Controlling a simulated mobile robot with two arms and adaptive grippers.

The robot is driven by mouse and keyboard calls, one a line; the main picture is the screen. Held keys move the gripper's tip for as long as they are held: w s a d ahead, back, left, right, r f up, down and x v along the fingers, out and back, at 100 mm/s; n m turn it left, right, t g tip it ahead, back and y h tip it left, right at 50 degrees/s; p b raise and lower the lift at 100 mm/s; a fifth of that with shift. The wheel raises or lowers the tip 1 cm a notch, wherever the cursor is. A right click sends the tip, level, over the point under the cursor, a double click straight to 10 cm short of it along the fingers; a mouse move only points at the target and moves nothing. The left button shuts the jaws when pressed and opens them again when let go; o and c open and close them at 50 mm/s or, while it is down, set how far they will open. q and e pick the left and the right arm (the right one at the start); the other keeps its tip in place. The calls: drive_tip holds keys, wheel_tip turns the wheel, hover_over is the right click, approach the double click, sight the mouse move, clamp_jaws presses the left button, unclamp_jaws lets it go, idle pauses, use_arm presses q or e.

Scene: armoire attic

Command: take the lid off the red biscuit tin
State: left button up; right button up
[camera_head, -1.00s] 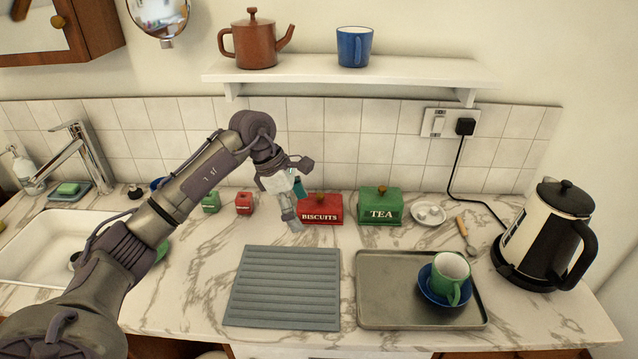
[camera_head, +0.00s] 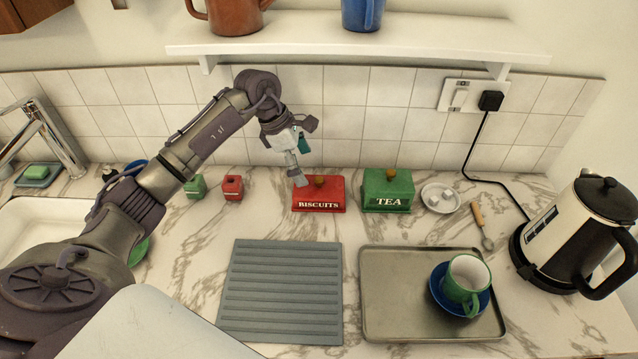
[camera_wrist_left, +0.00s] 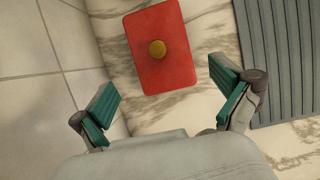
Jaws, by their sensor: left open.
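The red biscuit tin (camera_head: 319,205) stands on the marble counter against the tiled wall, labelled BISCUITS. Its red lid (camera_wrist_left: 145,65) is on it, with a round brass-brown knob (camera_wrist_left: 157,49) in the middle. In the head view the knob (camera_head: 319,181) shows just right of my gripper. My left gripper (camera_head: 300,181) is above the tin's left side, pointing down. In the left wrist view its two green-padded fingers (camera_wrist_left: 165,107) are spread wide and empty, with the lid ahead between them and apart from them. My right gripper is not in view.
A green TEA tin (camera_head: 388,195) stands right of the biscuit tin. Small green (camera_head: 195,187) and red (camera_head: 232,188) boxes stand left. A grey ribbed mat (camera_head: 281,290) and a metal tray (camera_head: 400,325) with a green cup (camera_head: 466,281) lie in front. A white shelf (camera_head: 350,42) hangs above.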

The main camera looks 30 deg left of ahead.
sight(313, 186)
use_arm(q)
drive_tip(key=shift+x, duration=1.1)
drive_tip(key=shift+d+f+p, duration=0.15)
drive_tip(key=shift+f+p, duration=0.35)
drive_tip(key=shift+f, duration=0.1)
drive_tip(key=p+x, duration=0.1)
drive_tip(key=x, duration=0.2)
drive_tip(key=shift+s+f, duration=0.1)
drive_tip(key=shift+f, duration=0.2)
drive_tip(key=shift+f+p, duration=0.3)
drive_tip(key=shift+f, duration=0.15)
drive_tip(key=shift+c, duration=1.4)
drive_tip(key=c, duration=0.6)
drive_tip(key=shift+c, duration=0.2)
drive_tip(key=shift+r, duration=0.15)
